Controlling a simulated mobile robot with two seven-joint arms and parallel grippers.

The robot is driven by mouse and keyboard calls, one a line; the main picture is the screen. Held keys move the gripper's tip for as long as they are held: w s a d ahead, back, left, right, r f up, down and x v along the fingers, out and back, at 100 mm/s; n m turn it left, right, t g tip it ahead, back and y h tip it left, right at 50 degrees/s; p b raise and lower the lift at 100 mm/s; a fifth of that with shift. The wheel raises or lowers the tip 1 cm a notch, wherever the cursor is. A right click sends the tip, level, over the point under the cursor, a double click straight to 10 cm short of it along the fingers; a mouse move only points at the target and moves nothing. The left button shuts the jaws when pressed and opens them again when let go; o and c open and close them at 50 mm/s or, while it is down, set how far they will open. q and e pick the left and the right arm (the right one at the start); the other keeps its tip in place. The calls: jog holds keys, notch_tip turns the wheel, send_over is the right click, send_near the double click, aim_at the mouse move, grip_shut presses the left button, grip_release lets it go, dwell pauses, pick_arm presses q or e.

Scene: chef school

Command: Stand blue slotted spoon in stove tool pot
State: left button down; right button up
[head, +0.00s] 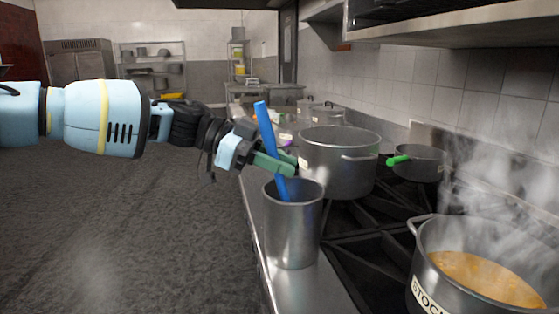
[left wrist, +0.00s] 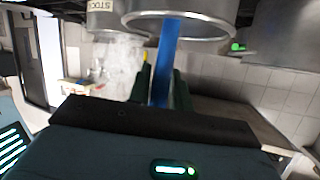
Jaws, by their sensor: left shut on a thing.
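The blue slotted spoon (head: 265,124) is held tilted, its upper end leaning left in the head view. Its lower end goes behind the near rim of the metal stove tool pot (head: 292,235), so it is at least partly inside the mouth. The slotted part is hidden. My left gripper (head: 272,164) is shut on the spoon just above the pot's rim. In the left wrist view the blue spoon (left wrist: 166,60) runs between the two fingers toward a round metal vessel at the top. My right gripper is not in view.
The tool pot stands on the steel counter edge (head: 303,290), left of the black burners. A large steel pot (head: 340,160) stands close behind it. A steaming stock pot (head: 430,262) is at front right. A green-handled pan (head: 420,162) sits farther back. Open floor lies left.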

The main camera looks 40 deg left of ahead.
pick_arm(q)
jog(key=c, duration=1.2)
grip_release()
jog(key=v, duration=0.8)
jog(key=shift+p, duration=0.35)
